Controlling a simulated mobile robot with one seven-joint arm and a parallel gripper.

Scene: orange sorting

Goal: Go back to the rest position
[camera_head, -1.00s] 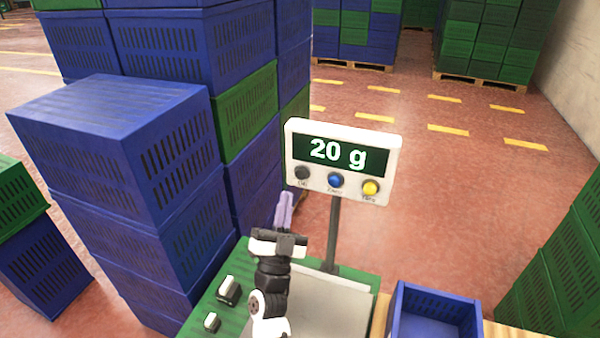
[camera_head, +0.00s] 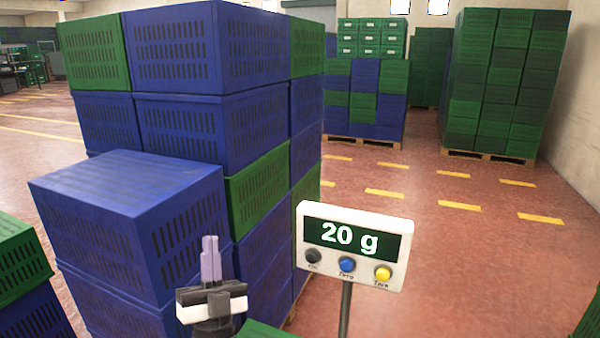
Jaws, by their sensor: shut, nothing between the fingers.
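My gripper (camera_head: 210,258) points upward at the lower middle of the head view. Its two pale purple fingers are together and nothing shows between them. It stands in front of the stacked blue crates, to the left of the scale display (camera_head: 353,246). The display is a white box on a grey post and reads "20 g". It has a black, a blue and a yellow button. The rest of my arm is cut off by the lower edge of the picture.
Tall stacks of blue crates (camera_head: 130,205) and green crates (camera_head: 258,190) stand close on the left. A green surface (camera_head: 262,331) shows at the bottom edge. More crates on pallets (camera_head: 505,85) stand at the back. The red floor (camera_head: 480,265) on the right is open.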

